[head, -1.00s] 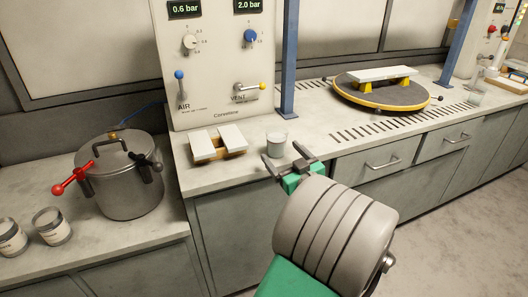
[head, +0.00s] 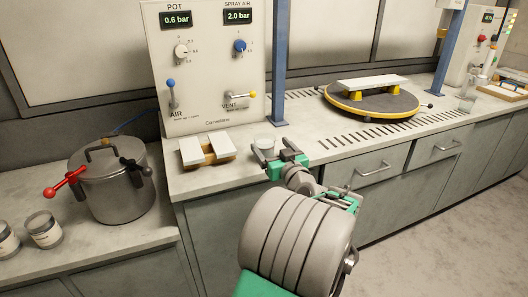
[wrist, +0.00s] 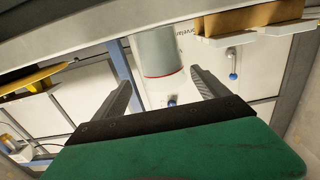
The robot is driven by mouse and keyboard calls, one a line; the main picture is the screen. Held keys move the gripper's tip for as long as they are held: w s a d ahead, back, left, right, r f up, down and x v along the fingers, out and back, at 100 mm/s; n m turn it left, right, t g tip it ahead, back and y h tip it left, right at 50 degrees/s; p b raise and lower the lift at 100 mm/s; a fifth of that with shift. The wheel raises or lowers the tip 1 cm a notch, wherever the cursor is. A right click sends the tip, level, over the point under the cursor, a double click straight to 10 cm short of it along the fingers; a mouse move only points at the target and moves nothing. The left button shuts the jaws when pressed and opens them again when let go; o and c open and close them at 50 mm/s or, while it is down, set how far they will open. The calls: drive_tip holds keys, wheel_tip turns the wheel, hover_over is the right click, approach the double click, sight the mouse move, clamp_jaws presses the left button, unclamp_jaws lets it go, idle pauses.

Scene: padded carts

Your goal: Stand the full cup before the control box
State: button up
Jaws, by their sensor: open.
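A small greyish cup (head: 264,141) stands on the bench near the right front of the control box (head: 207,70). In the wrist view, which is upside down, the cup (wrist: 158,48) is grey with a thin red line near its rim. I cannot tell how full it is. My gripper (head: 269,147) is open at the bench's front edge, its fingers pointing at the cup. In the wrist view the fingers (wrist: 160,80) lie to either side of the cup's line, with the cup at or just beyond the tips. Contact cannot be told.
White tiles on a wooden rack (head: 208,149) stand left of the cup. A blue post (head: 279,60) rises behind it. A turntable (head: 373,101) and another cup (head: 467,104) are to the right. A lidded pot (head: 112,187) and jars (head: 44,229) are at left.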

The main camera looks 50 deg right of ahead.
sight(261, 137)
drive_tip(key=x, duration=0.7)
drive_tip(key=shift+w+a, duration=0.25)
drive_tip(key=shift+a, duration=0.1)
drive_tip(key=c, duration=1.6)
drive_tip(key=shift+r, duration=0.7)
drive_tip(key=s+a+r+p, duration=0.2)
drive_tip(key=s+a+r, duration=0.7)
drive_tip(key=a+r, duration=0.3)
drive_tip(key=w+a+f+n+t+y, duration=0.1)
drive_tip(key=w+a+f+n+y, duration=0.15)
drive_tip(key=w+a+f, duration=0.4)
drive_tip(key=w+a+f+n+t+y, duration=0.1)
drive_tip(key=w+a+f+n+y, duration=0.2)
drive_tip(key=a, duration=0.6)
drive_tip(key=w+a+n+y, duration=0.2)
drive_tip(key=w+a+y, duration=0.15)
drive_tip(key=a, duration=0.65)
drive_tip(key=w+a+n+y, duration=0.2)
drive_tip(key=a+y, duration=0.3)
drive_tip(key=a, duration=0.5)
drive_tip(key=w+r+p, duration=0.1)
drive_tip(key=r+p, duration=0.1)
drive_tip(key=p, duration=0.4)
drive_tip(key=w+r+p, duration=0.1)
drive_tip(key=r+p, duration=0.2)
drive_tip(key=p, duration=0.4)
drive_tip(key=w+a+r+p, duration=0.1)
drive_tip(key=r+p, duration=0.1)
drive_tip(key=p, duration=0.5)
drive_tip(key=shift+r, duration=0.25)
